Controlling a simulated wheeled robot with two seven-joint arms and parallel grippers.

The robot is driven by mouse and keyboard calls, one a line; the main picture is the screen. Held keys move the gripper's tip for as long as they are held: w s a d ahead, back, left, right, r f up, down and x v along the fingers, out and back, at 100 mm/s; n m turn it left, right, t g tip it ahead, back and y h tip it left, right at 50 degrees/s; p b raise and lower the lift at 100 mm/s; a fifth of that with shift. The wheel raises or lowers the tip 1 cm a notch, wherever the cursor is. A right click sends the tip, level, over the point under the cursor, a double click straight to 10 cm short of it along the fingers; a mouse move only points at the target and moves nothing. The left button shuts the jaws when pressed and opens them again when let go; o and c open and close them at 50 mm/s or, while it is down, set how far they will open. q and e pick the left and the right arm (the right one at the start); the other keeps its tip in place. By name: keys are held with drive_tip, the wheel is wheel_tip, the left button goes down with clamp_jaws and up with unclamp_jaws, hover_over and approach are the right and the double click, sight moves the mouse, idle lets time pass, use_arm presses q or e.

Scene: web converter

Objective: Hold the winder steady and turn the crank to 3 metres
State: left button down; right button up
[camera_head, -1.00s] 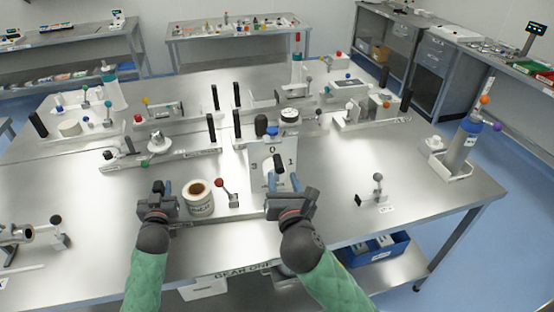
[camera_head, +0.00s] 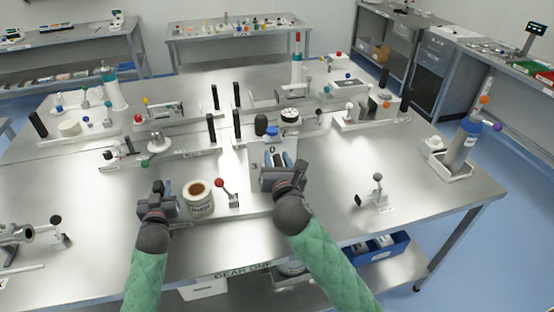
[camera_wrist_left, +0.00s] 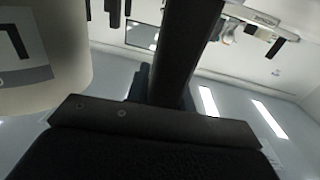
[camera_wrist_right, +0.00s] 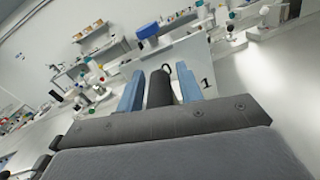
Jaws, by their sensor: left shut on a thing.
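The winder stands at the table's near edge. Its pale plate (camera_head: 259,153) bears printed numbers; a 1 shows in the right wrist view (camera_wrist_right: 207,83). The labelled roll (camera_head: 199,200) stands left of the plate and shows at the left of the left wrist view (camera_wrist_left: 40,60). My left gripper (camera_head: 162,188) is shut on a dark upright post (camera_wrist_left: 188,50) beside the roll. My right gripper (camera_head: 282,160) is at the plate's front. Its blue fingers stand either side of the dark crank handle (camera_wrist_right: 160,88), apparently not closed on it. My gripper hides much of the crank and dial.
A red-knobbed lever (camera_head: 220,183) stands between roll and plate. A small knobbed fixture (camera_head: 377,190) is to the right, with bare table between. Other fixtures crowd behind, including one with black posts (camera_head: 237,124).

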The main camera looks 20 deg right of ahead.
drive_tip(key=shift+f, duration=0.1)
clamp_jaws()
drive_tip(key=shift+d, duration=0.1)
